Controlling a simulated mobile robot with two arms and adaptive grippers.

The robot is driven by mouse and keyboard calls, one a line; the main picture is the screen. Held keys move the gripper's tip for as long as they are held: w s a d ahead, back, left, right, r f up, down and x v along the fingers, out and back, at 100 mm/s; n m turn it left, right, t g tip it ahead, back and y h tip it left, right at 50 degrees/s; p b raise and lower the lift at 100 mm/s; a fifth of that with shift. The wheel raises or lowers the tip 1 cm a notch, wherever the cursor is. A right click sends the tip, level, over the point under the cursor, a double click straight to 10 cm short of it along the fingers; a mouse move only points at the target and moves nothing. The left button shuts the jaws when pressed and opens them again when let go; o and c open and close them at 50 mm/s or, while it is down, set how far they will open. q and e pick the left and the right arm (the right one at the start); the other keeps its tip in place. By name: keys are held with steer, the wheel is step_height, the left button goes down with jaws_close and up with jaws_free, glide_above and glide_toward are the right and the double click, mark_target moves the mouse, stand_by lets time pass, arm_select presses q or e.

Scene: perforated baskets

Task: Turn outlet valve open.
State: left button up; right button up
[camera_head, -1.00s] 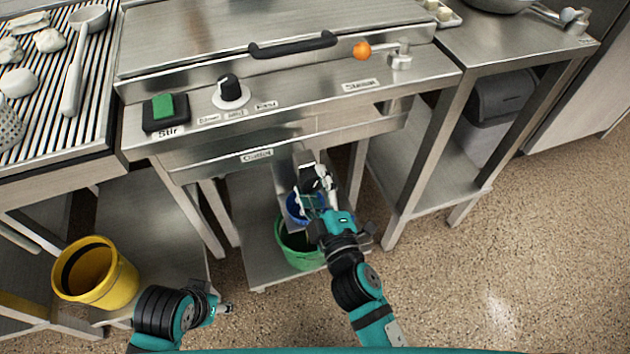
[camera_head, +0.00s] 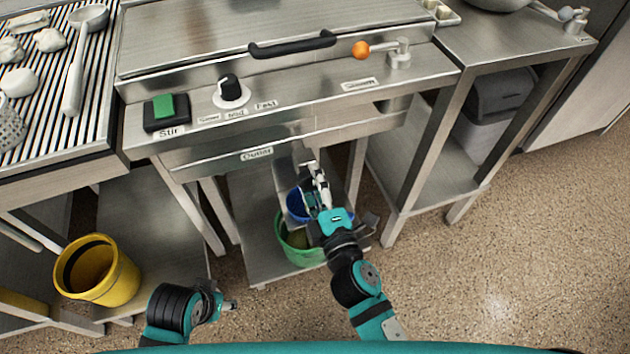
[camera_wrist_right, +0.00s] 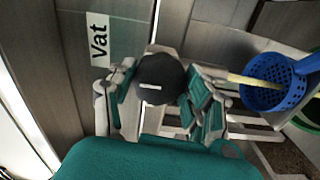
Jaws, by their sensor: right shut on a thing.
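The outlet valve's round black knob (camera_wrist_right: 158,80) with a white line shows in the right wrist view. It sits between the fingers of my right gripper (camera_wrist_right: 156,100), which is shut on it. In the head view my right gripper (camera_head: 316,188) is under the machine's front panel, below the "Outlet" label (camera_head: 257,153), and hides the knob. My left gripper (camera_head: 230,305) is low near the floor, away from the valve; its fingers are too small to read.
A green bucket (camera_head: 292,252) stands on the low shelf below the outlet, with a blue perforated basket (camera_head: 294,203) above it. A yellow bucket (camera_head: 112,280) stands at left. Table legs flank my right arm. Open floor lies at right.

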steer(key=o, duration=1.2)
steer(key=shift+a, duration=0.1)
steer(key=v, duration=0.7)
steer(key=shift+s, duration=0.25)
